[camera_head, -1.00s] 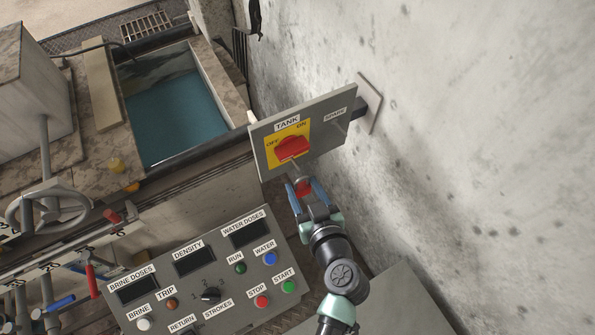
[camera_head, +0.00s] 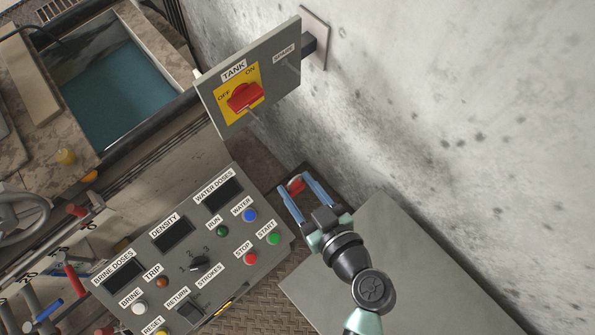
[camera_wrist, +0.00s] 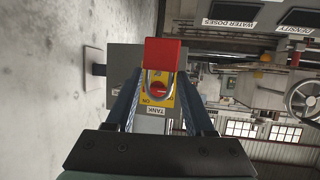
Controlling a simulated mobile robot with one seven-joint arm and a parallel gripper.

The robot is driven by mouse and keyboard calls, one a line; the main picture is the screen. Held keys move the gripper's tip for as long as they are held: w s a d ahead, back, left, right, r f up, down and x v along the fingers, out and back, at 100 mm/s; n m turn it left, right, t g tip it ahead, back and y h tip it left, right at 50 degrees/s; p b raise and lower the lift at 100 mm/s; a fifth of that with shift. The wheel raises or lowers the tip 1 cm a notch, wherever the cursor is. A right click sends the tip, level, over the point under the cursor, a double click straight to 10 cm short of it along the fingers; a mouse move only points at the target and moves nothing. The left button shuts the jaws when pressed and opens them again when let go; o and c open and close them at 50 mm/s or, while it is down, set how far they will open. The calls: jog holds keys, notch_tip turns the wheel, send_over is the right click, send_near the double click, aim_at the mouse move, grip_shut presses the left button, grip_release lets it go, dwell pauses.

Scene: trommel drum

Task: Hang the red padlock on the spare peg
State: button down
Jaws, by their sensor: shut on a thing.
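My gripper (camera_head: 295,189) is shut on the red padlock (camera_head: 296,183), held in the air below and right of the switch board (camera_head: 273,72). In the wrist view the padlock's red body (camera_wrist: 163,53) sits between the fingertips, and its metal shackle (camera_wrist: 158,82) shows against the board behind. The board carries a yellow plate with a red TANK switch (camera_head: 245,97) and a short pin (camera_head: 253,115) below it. The spare peg (camera_head: 291,64) is a thin, faint pin under the SPARE label (camera_head: 284,53) at the board's right. Nothing visible hangs on it.
A control panel (camera_head: 205,225) with buttons and displays stands left of my gripper. A concrete wall (camera_head: 420,100) rises on the right, with the board's bracket (camera_head: 314,40) fixed to it. A water tank (camera_head: 120,85) lies upper left. Open space lies between gripper and board.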

jog(key=shift+r, duration=0.4)
jog(key=shift+s+d, duration=0.1)
jog(key=shift+s, duration=0.05)
jog(key=shift+s+d+b, duration=0.6)
jog(key=shift+s+d, duration=0.8)
jog(key=shift+d, duration=0.1)
jog(key=s+d+b, duration=0.1)
jog(key=s+d, duration=0.3)
jog(key=shift+s, duration=0.15)
dwell(1.0)
jog(key=shift+d, duration=0.1)
dwell(1.0)
